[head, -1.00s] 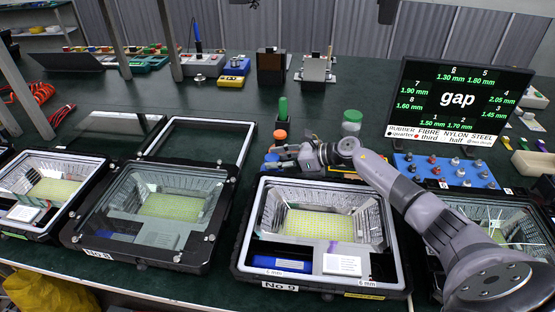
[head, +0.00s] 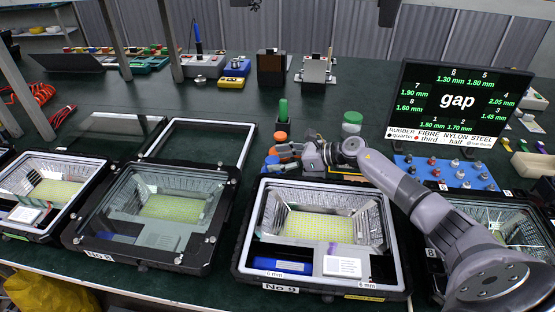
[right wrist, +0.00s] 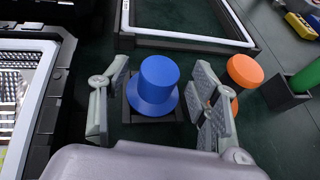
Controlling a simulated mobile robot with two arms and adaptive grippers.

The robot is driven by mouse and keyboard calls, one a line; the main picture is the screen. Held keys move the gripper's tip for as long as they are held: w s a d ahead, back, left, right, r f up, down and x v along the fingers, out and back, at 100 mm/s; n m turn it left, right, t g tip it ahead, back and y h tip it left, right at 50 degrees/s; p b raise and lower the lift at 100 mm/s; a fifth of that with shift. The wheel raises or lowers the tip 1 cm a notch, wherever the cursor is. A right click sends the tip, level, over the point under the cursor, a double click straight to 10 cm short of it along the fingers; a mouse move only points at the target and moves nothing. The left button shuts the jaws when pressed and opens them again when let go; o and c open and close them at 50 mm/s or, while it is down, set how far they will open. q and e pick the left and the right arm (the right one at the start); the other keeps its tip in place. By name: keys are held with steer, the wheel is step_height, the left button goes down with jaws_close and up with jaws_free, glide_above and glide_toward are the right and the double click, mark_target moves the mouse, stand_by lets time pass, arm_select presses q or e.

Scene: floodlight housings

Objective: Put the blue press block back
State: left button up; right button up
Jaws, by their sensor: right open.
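A blue hat-shaped block (right wrist: 155,85), with a round knob on a wider brim, stands upright in a black square holder (right wrist: 131,113) in the right wrist view. In the head view the blue block (head: 271,161) shows small, behind the far left corner of housing No 9. My right gripper (right wrist: 158,105) is open, with one finger on each side of the block and gaps between. In the head view my right gripper (head: 284,157) reaches in from the right at this spot. My left gripper is in neither view.
An orange-topped piece (right wrist: 244,70) stands close beside the right finger, with a green one (right wrist: 306,77) beyond. Housing No 9 (head: 245,236) lies in front, holding a blue bar (head: 282,265) and a white label block (head: 342,266). An empty frame (head: 246,148) lies left.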

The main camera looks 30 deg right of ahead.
steer(key=b+v, duration=0.1)
steer(key=v, duration=1)
